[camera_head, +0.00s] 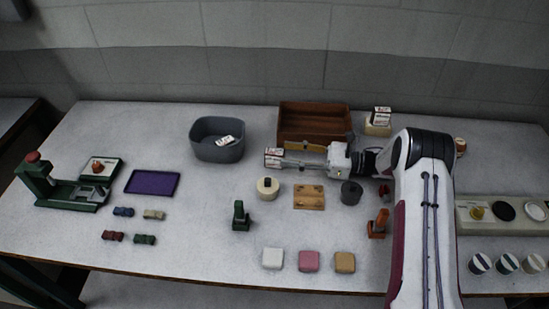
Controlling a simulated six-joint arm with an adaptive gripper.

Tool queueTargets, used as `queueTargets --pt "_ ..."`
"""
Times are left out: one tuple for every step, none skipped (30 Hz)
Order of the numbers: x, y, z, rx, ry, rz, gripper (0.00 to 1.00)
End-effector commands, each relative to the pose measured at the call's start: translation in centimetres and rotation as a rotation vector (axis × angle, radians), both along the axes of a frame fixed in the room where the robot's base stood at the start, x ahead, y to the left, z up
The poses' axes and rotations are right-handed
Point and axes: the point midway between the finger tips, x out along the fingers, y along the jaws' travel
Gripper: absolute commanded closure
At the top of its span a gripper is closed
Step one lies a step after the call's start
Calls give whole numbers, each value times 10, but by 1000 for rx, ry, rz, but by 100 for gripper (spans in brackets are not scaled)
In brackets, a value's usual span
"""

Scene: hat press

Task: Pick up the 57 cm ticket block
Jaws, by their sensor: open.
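My gripper (284,157) reaches left from the arm, low in front of the brown wooden tray, with its fingers apart. A small white block with red and dark print (273,158) is at its fingertips; I cannot tell whether it is between them or just beyond, or whether they touch it. A similar white and red block (381,114) stands on a cream holder (377,130) at the back right. A white printed piece (225,140) lies in the grey bin (205,151). The print is too small to read, so I cannot tell which is the 57 cm ticket block.
The wooden tray (314,108) stands just behind my gripper. A cream round piece (267,188), a wooden plate (308,202) and a dark cylinder (351,193) are in front. A green press (60,190) and purple pad (152,183) are left.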

Motion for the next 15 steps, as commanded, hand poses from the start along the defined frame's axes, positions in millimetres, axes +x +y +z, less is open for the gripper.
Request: queueTargets --pt "0 6 0 0 0 3 58" --pt "0 10 0 -1 0 3 58" --pt "1 14 0 -1 0 3 58" --pt "1 18 0 -1 0 3 58" --pt "1 21 0 -1 0 3 58" --pt "2 27 0 0 0 3 58" --pt "2 31 0 0 0 3 58" --pt "2 34 0 0 0 3 58" --pt "3 38 0 -1 0 3 58" --pt "3 41 0 -1 0 3 58" --pt "4 44 0 -1 0 3 58" --pt "4 47 0 -1 0 2 58" --pt "4 49 0 -1 0 1 58" --pt "4 50 0 -1 0 1 58" --pt "5 51 0 -1 0 1 58"
